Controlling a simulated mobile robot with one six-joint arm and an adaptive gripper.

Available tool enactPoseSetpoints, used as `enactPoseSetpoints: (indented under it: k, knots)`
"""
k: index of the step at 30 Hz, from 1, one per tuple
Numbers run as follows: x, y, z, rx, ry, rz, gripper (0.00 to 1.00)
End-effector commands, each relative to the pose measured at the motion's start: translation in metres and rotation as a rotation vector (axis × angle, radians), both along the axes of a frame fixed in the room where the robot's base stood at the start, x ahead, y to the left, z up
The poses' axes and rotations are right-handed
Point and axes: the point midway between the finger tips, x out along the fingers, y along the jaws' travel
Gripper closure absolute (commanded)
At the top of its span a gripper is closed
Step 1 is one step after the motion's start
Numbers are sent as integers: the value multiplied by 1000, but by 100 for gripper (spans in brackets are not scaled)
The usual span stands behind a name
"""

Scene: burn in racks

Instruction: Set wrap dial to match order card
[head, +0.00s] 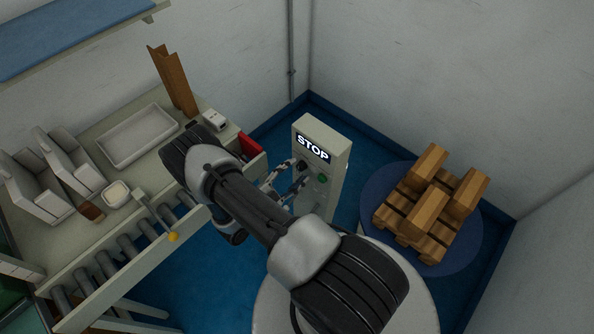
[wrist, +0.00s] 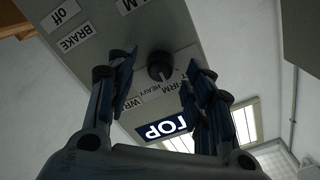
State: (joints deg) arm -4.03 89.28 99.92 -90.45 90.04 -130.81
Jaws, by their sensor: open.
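The grey control post (head: 320,135) stands on the blue floor with a lit STOP sign (head: 313,149). Its black wrap dial (wrist: 160,66) shows in the wrist view, where the panel appears upside down. Labels reading FIRM and HEAVY lie beside the dial, with a partly hidden WR label. A thin pale mark runs from the knob towards these labels; I cannot tell the exact setting. My gripper (head: 284,178) is open at the panel. In the wrist view its fingers (wrist: 165,76) appear on either side of the dial; contact is unclear. I cannot identify an order card.
A label reading BRAKE off (wrist: 68,28) is on the panel. A bench with a white tray (head: 137,136) and rollers (head: 128,247) is left.

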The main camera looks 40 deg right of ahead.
Motion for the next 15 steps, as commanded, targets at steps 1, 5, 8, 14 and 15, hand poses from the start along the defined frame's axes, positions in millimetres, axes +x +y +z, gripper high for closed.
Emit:
enactPoseSetpoints:
  k: [1,5,8,14,15]
  knots:
    - [0,-7,0,0,0,-4,52]
    - [1,-16,0,-1,0,-2,52]
    - [2,-19,0,-1,0,1,52]
    - [2,-19,0,-1,0,1,52]
    - [2,-19,0,-1,0,1,53]
